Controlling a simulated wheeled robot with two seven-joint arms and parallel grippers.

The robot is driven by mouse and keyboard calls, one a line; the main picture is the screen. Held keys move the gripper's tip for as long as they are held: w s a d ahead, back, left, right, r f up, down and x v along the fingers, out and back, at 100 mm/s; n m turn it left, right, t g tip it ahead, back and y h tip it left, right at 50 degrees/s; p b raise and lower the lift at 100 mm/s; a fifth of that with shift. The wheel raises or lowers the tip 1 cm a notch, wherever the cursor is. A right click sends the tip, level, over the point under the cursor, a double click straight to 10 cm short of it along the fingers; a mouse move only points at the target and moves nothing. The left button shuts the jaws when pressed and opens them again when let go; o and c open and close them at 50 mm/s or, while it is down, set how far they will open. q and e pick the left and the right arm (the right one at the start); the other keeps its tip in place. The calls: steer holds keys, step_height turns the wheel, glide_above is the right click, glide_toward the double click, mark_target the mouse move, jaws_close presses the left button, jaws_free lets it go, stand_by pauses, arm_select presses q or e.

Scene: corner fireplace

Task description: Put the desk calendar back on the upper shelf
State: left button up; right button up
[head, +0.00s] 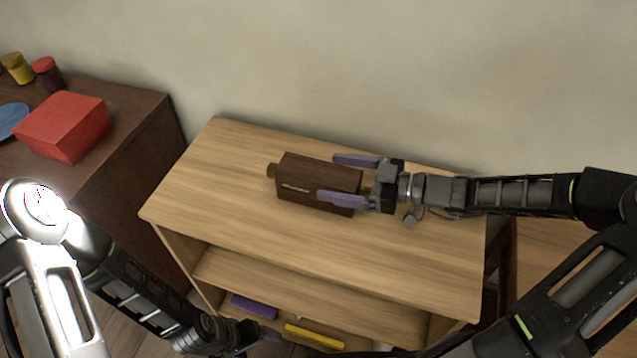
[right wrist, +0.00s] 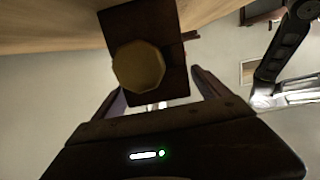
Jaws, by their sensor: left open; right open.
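The desk calendar, a dark brown wooden block (head: 300,188) with a round brass-like knob at its left end, stands on the bare wooden top of the shelf unit (head: 230,220). My right gripper (head: 327,177) is open, with one purple finger behind the block and one in front of its right part. In the right wrist view the block (right wrist: 165,30) and an eight-sided knob (right wrist: 138,66) lie ahead, between the open fingers (right wrist: 158,88). Whether the fingers touch it I cannot tell. My left gripper (head: 255,334) is low, in front of the unit, small and partly unclear.
A dark cabinet (head: 130,150) at left carries a red box (head: 65,125), a blue plate (head: 12,120) and small jars (head: 47,72). The unit's top is clear around the calendar.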

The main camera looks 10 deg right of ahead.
mark_target(325, 173)
steer(key=shift+x, duration=1.5)
steer(key=c, duration=1.7)
